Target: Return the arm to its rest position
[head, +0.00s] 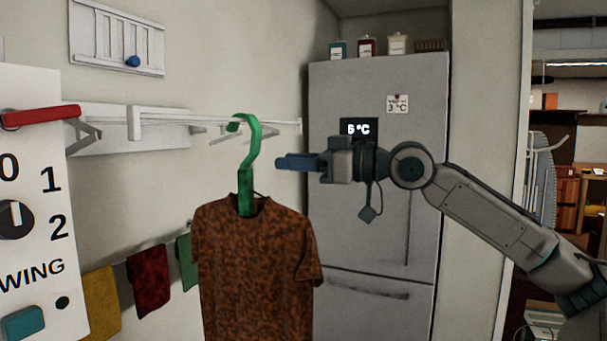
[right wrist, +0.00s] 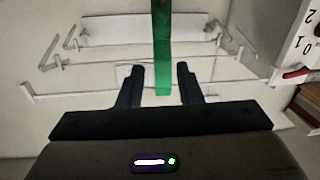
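My right gripper (head: 297,162) reaches in from the right at the height of the green hanger (head: 246,180) and points left toward it. In the right wrist view the two dark fingers (right wrist: 157,85) stand well apart, with the green hanger (right wrist: 161,50) showing beyond and between them; nothing is gripped. In the head view a gap shows between the fingertips and the hanger. The hanger's hook is at the white wall rack (head: 215,120), and a brown patterned T-shirt (head: 255,265) hangs from it. My left gripper is not in view.
A grey fridge (head: 375,230) stands behind my right arm, with several small containers (head: 367,47) on top. A white panel with a dial (head: 15,220) and a red handle (head: 40,116) is at the left. Coloured cloths (head: 148,280) hang low on the wall.

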